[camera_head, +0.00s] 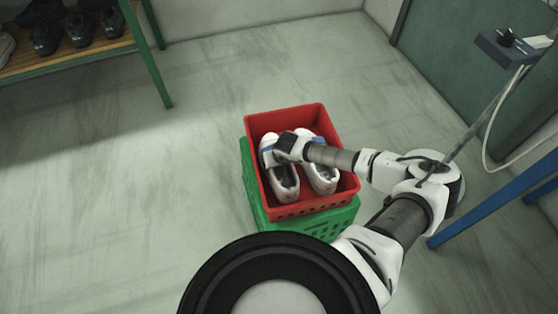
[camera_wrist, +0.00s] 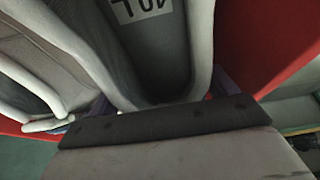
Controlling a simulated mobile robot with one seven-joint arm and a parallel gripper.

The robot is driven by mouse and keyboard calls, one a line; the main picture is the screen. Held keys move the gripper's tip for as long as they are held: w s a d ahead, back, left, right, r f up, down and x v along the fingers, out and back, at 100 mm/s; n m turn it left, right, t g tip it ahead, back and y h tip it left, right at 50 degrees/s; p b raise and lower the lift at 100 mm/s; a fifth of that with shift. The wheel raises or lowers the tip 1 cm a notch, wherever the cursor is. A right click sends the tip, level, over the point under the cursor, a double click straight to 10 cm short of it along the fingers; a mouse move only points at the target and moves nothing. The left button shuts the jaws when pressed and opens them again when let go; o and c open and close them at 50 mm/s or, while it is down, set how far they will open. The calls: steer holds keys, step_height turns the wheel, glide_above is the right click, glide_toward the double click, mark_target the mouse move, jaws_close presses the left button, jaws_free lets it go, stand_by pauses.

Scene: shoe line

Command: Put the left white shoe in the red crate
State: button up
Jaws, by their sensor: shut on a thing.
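The red crate (camera_head: 312,205) stands in the middle of the head view with two white shoes in it, side by side. My gripper (camera_head: 279,148) reaches over the crate from the right and is shut on the far end of the left white shoe (camera_head: 286,184). In the wrist view this held shoe (camera_wrist: 150,50) shows its dark inside and an upside-down label that seems to read "10 L". The other white shoe (camera_head: 323,180) lies to its right and also shows in the wrist view (camera_wrist: 40,60). I cannot tell whether the held shoe touches the crate floor.
The red crate sits on a green crate (camera_head: 325,227). A rack (camera_head: 75,56) with several dark shoes stands at the upper left. A blue leg (camera_head: 490,210) and a post with a control box (camera_head: 508,45) are at the right. The floor on the left is clear.

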steer(key=o, duration=1.1)
steer(key=p+v, duration=0.1)
steer(key=v, duration=1.3)
steer(key=shift+a, duration=0.1)
